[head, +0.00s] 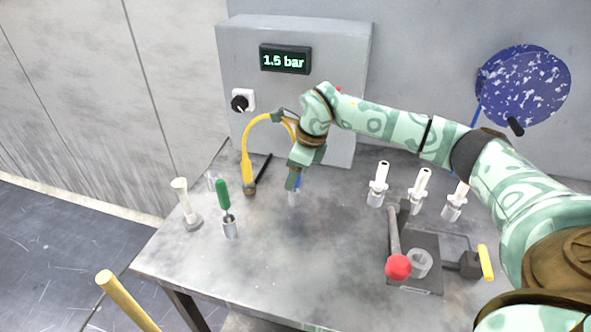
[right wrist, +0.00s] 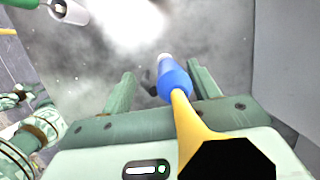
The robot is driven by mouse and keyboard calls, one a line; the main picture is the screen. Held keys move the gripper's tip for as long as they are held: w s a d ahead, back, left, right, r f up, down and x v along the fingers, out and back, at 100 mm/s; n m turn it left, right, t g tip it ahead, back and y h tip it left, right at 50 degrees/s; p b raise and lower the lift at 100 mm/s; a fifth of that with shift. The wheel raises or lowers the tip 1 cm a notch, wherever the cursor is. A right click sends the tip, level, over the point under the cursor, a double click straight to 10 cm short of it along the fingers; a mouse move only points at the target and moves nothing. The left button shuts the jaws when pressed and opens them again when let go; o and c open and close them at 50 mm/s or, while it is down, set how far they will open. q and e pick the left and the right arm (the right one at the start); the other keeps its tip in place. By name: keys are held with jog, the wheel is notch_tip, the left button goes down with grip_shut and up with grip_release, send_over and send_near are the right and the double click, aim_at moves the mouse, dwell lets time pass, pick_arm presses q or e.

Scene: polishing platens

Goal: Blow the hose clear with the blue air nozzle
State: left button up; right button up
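The blue air nozzle (head: 298,183) points down above the table, beside my right gripper (head: 293,186). In the right wrist view the nozzle (right wrist: 173,84), with a pale tip, shows between the two fingers of that gripper (right wrist: 162,88). The fingers stand apart, with a visible gap on the nozzle's left; I see no clear grip on it. A yellow hose (head: 247,150) arches from the table's back left up behind my right wrist; its yellow length (right wrist: 195,125) runs from the nozzle toward the camera.
A grey cabinet (head: 290,95) reading 1.5 bar stands behind. A green-handled tool (head: 223,193) stands in a cup, beside a white-topped stand (head: 183,200). White fittings (head: 420,190) and a red-knobbed lever fixture (head: 398,266) stand right. The front middle table (head: 300,265) is clear.

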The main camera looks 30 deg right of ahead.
jog(key=p+v, duration=0.3)
jog(key=v, duration=1.3)
jog(key=shift+s+r, duration=0.1)
